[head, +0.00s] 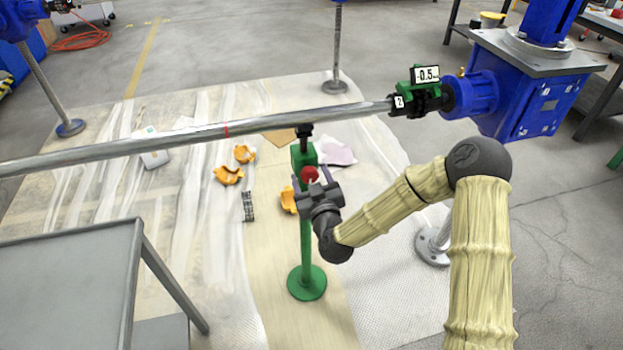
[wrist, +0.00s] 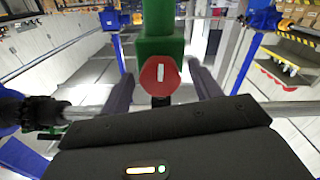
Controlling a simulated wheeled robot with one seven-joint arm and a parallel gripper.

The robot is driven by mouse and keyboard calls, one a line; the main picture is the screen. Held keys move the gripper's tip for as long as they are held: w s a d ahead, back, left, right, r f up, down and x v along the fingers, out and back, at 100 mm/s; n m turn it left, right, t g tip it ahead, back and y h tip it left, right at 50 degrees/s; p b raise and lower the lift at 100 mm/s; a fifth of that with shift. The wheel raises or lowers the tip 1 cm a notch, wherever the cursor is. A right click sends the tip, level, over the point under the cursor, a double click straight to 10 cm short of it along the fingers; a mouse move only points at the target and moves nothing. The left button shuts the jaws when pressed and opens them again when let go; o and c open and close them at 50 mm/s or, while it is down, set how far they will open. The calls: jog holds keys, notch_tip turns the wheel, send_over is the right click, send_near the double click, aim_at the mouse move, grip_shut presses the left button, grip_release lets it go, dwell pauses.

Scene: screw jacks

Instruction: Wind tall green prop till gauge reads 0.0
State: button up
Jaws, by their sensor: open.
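The tall green prop (head: 307,245) stands upright on a round green base, its dark head under the long steel shaft (head: 190,138). Whether the head touches the shaft I cannot tell. A red knob (head: 309,174) with a white mark sits on the prop's upper block; it shows in the wrist view (wrist: 159,76), mark near upright. The green gauge (head: 425,76) on the shaft's right end reads -0.5, beside a tag marked 2. My gripper (head: 315,179) is open at the knob, one finger on each side in the wrist view (wrist: 161,80), with gaps showing.
A blue gearbox (head: 530,95) holds the shaft's right end. A grey table (head: 70,270) stands at front left.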

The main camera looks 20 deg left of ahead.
jog(key=c, duration=1)
jog(key=shift+m, duration=0.7)
jog(key=o, duration=1)
jog(key=shift+s, duration=0.1)
jog(key=p+v, duration=1.2)
jog(key=v, duration=0.5)
